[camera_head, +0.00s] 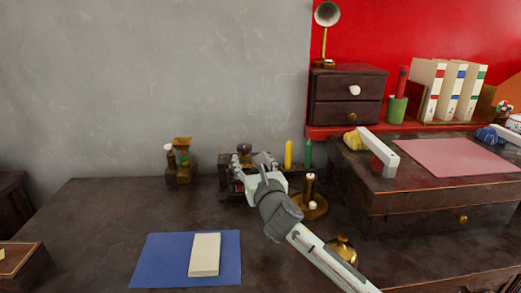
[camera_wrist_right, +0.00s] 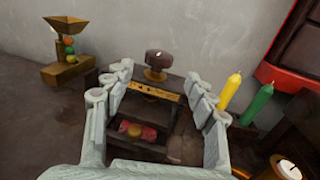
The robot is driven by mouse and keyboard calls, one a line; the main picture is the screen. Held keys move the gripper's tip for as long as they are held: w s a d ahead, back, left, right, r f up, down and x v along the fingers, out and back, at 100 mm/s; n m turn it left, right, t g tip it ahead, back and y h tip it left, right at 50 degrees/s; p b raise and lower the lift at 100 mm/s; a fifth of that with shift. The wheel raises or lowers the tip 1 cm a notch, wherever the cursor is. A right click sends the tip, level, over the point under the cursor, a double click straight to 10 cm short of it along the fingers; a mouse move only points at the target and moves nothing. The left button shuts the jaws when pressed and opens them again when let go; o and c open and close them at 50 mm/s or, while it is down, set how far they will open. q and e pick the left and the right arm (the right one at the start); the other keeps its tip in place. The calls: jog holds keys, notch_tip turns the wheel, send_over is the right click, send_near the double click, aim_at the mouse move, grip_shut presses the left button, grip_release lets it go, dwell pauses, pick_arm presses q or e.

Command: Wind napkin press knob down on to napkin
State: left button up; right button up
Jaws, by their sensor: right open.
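The napkin press is a dark wooden frame with a brass bar (camera_wrist_right: 153,92) across it, seen in the right wrist view. Its dark round knob (camera_wrist_right: 160,60) stands on top and also shows in the head view (camera_head: 244,148). Inside the press lies a red item with a brass-coloured middle (camera_wrist_right: 134,130), perhaps the napkin. My right gripper (camera_wrist_right: 158,96) is open, its fingers spread left and right of the press in the wrist view. In the head view the right gripper (camera_head: 253,164) hides much of the press. The knob is not between closed fingers. My left gripper is out of view.
A yellow candle (camera_head: 288,154) and a green candle (camera_head: 308,153) stand right of the press, near a brass candle holder (camera_head: 315,207). A blue mat (camera_head: 160,262) with a cream block (camera_head: 205,255) lies in front.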

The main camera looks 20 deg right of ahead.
aim_at(246, 152)
jog(key=w, duration=0.7)
jog(key=shift+w+d, duration=0.15)
jog(key=shift+w, duration=0.05)
jog(key=c, duration=1.2)
